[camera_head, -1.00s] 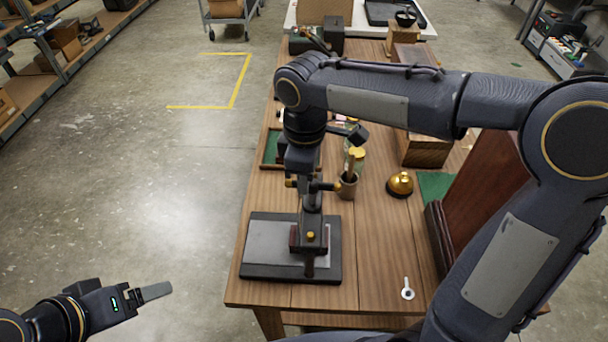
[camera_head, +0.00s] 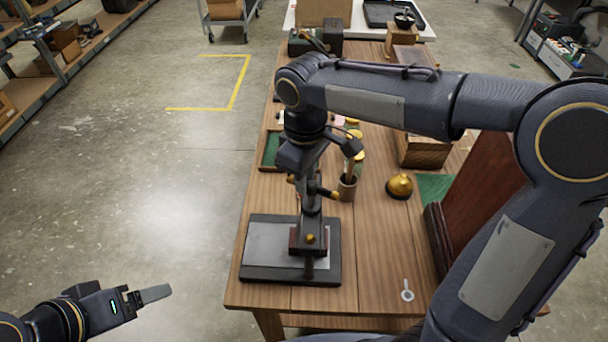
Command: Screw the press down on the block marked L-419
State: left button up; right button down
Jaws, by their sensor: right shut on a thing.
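The press (camera_head: 310,228) stands on a black base with a grey plate (camera_head: 268,245) at the near left of the wooden table. Its cross handle has brass knobs (camera_head: 335,194). My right gripper (camera_head: 313,180) is above the press, shut on the handle; its fingers are partly hidden by my wrist and the press. A dark reddish block (camera_head: 294,240) shows at the foot of the press, mostly covered; no marking is readable. My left gripper (camera_head: 155,293) is over the floor, left of the table, away from the press; its finger gap is not clear.
A small white-headed key-like thing (camera_head: 407,291) lies at the near right. The floor left of the table (camera_head: 180,200) is clear.

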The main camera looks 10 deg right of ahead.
jog(key=shift+d+f+m, duration=0.1)
jog(key=shift+d+m, duration=0.05)
jog(key=shift+m, duration=0.85)
jog(key=shift+d+m, duration=0.15)
jog(key=shift+m, duration=0.85)
jog(key=shift+d+f+m, duration=0.1)
jog(key=shift+d+m, duration=0.1)
jog(key=shift+m, duration=1.8)
jog(key=shift+d+m, duration=0.2)
jog(key=shift+m, duration=1.8)
jog(key=shift+s+d+m, duration=0.1)
jog(key=shift+d+m, duration=0.1)
jog(key=shift+m, duration=1.8)
